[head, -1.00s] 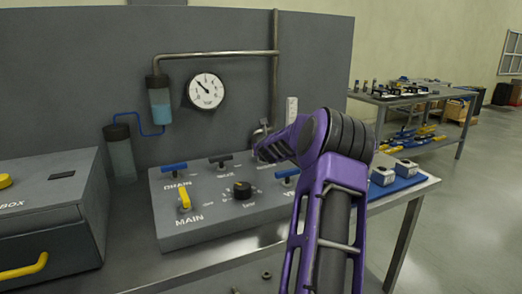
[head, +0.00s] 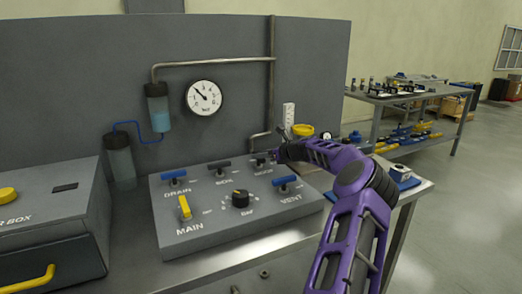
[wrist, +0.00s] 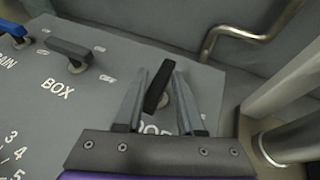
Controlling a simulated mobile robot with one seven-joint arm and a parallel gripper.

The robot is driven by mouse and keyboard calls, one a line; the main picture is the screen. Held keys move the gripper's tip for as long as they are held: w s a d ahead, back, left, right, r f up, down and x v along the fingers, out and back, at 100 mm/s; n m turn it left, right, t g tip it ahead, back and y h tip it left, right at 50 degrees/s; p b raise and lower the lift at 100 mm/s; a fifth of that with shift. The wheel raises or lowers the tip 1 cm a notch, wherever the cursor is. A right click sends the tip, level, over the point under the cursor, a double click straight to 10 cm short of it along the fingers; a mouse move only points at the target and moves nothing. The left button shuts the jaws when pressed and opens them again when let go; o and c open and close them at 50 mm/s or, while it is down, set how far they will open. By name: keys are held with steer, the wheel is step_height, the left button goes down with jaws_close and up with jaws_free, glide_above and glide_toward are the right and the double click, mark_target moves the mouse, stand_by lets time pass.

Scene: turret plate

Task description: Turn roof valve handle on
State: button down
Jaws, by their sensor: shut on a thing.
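The roof valve handle is a black bar on a round stem at the back right of the grey valve panel (head: 215,238). In the wrist view the roof valve handle (wrist: 155,90) stands between the two fingers of my gripper (wrist: 160,74), slanted towards the upper right. The lettering below it is partly hidden by my gripper. My gripper is shut on the handle. In the head view my gripper (head: 273,157) reaches in from the right, and the handle is small and partly covered.
The black box handle (head: 219,164) and blue drain handle (head: 173,176) stand to the left. The blue vent handle (head: 286,182), yellow main handle (head: 184,207) and black knob (head: 240,198) are nearer the front. A pipe (wrist: 240,32) and a pale cylinder (wrist: 285,85) stand close on the right.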

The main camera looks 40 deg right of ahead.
steer(key=shift+a+f+n+y, duration=0.1)
steer(key=shift+f+n+y, duration=0.2)
steer(key=shift+f, duration=0.1)
steer(key=shift+c, duration=2.4)
jaws_free()
steer(key=shift+r, duration=0.1)
steer(key=shift+s+r, duration=0.1)
steer(key=shift+r, duration=0.05)
steer(key=v, duration=1.7)
steer(key=shift+p, duration=0.45)
